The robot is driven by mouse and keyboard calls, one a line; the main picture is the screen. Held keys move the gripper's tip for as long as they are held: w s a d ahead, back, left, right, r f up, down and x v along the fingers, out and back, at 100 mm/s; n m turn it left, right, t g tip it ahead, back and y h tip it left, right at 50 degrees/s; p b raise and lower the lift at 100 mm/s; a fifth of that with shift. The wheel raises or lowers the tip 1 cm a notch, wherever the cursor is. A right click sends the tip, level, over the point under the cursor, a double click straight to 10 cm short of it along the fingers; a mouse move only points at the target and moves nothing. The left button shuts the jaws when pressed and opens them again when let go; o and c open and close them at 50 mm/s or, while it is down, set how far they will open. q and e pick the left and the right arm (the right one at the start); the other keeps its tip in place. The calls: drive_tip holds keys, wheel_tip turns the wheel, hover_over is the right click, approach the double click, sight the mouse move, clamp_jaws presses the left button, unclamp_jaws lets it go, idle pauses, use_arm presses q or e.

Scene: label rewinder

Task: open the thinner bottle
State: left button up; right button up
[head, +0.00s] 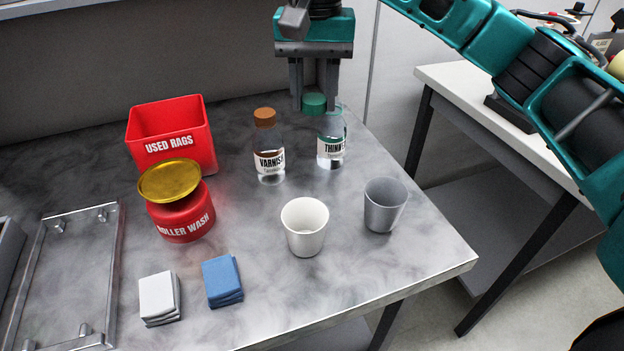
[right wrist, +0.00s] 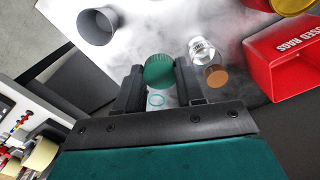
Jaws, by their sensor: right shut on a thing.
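The thinner bottle (head: 331,148) is clear with a white label and stands upright on the table. Its green cap (head: 314,102) is between the fingertips of my right gripper (head: 315,98), up and left of the bottle's neck, apparently off the bottle. My right gripper is shut on the cap. My left gripper is not in view.
The varnish bottle (head: 268,158) with an orange cap stands close to the left. A red used-rags bin (head: 172,135), a red roller-wash can (head: 181,218), a white cup (head: 304,228) and a grey cup (head: 384,206) are nearby. Folded cloths (head: 222,280) lie in front.

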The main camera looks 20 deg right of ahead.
sight(314, 193)
wheel_tip(314, 193, down, 20)
drive_tip(key=shift+s+r, duration=0.1)
drive_tip(key=shift+r, duration=0.05)
idle(0.3)
drive_tip(key=shift+f+b, duration=0.25)
drive_tip(key=shift+b, duration=0.2)
drive_tip(key=o, duration=1.2)
drive_tip(key=shift+r, duration=0.15)
drive_tip(key=shift+c, duration=0.2)
wheel_tip(314, 193, up, 12)
drive_tip(key=shift+r, duration=0.15)
drive_tip(key=shift+s, duration=0.1)
